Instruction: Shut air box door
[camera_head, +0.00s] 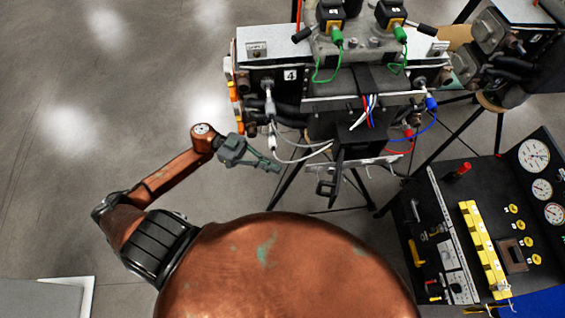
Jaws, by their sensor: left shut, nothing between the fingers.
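The turbine stand's box (325,90), marked with a 4, stands at the upper middle on thin black legs. A black panel (354,143), which looks like the air box door, sticks out at its lower front, apparently open; its hinge is unclear. A black handle-like piece (326,187) hangs below it. My left gripper (276,168) is shut and empty. In the picture it lies to the left of the panel, below the box's left end, with a gap to the panel. My right gripper is out of view.
White, red and blue hoses (303,157) loop around the box front. A black control panel (440,215) with gauges stands at the lower right. Another stand (505,55) is at the upper right. The floor (90,120) at left is clear; a grey surface (40,300) lies at lower left.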

